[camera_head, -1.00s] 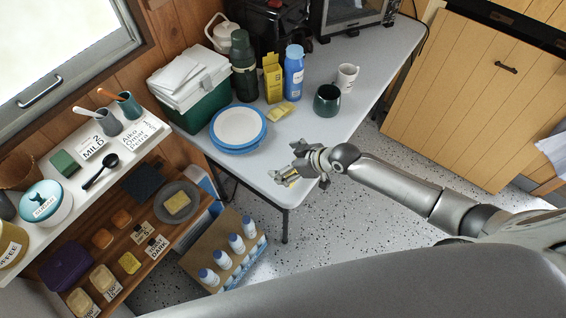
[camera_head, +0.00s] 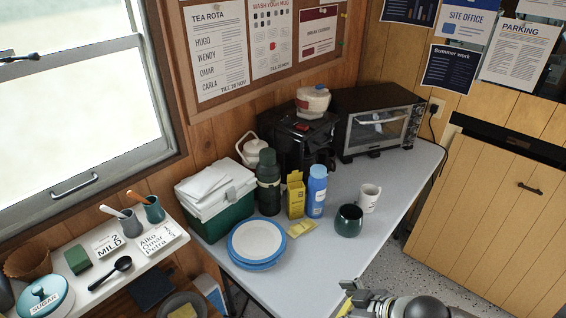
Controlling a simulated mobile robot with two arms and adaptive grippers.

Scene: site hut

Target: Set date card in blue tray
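I cannot pick out a date card or a blue tray for certain. Two white cards stand on the white shelf at the left: one reads "2 MILD" (camera_head: 108,244), the other "Aiko Omar Petra" (camera_head: 158,238). A stack of blue-rimmed plates (camera_head: 257,242) with a white one on top sits on the table. My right gripper (camera_head: 350,297) is at the bottom edge, by the table's front edge, partly cut off. A small yellow patch shows at its fingers; I cannot tell whether it is a held thing. My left gripper is out of view.
The grey table (camera_head: 300,275) holds a green-and-white cool box (camera_head: 218,205), a dark flask (camera_head: 268,182), a yellow carton (camera_head: 296,195), a blue bottle (camera_head: 316,190), a green mug (camera_head: 348,220), a white mug (camera_head: 369,198) and a toaster oven (camera_head: 380,125). Its front part is clear.

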